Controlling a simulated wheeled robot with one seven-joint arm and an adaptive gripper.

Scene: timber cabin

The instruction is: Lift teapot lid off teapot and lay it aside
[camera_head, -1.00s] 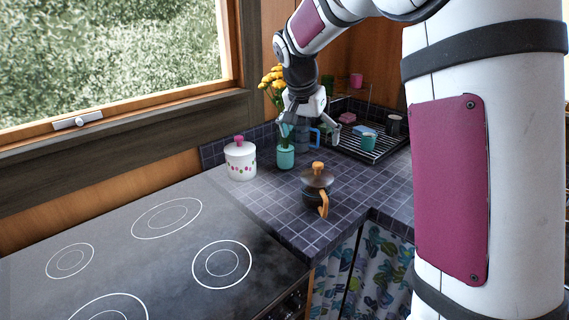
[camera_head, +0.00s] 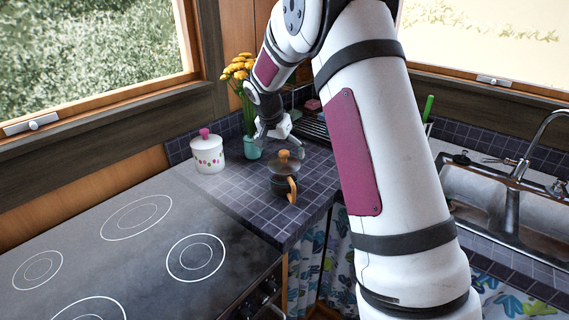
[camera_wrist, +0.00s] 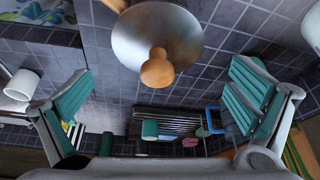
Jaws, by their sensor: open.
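The teapot (camera_head: 280,188) stands on the dark tiled counter, with a dark body and an orange wooden handle. Its metal lid (camera_head: 290,165) with a round wooden knob sits on top. My gripper (camera_head: 279,143) is just above and behind the lid, apart from it. In the wrist view the lid (camera_wrist: 140,35) lies beyond the open fingers, with its knob (camera_wrist: 157,68) roughly midway between them. The teal-padded fingers (camera_wrist: 162,82) are spread wide and hold nothing. The lid hides most of the teapot body in the wrist view.
A white dotted canister (camera_head: 208,156) and a teal vase (camera_head: 252,149) with yellow flowers stand left of the teapot. A dish rack (camera_head: 313,128) is behind. The cooktop (camera_head: 110,240) is at the left front. Bare tiles (camera_head: 235,190) lie left of the teapot.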

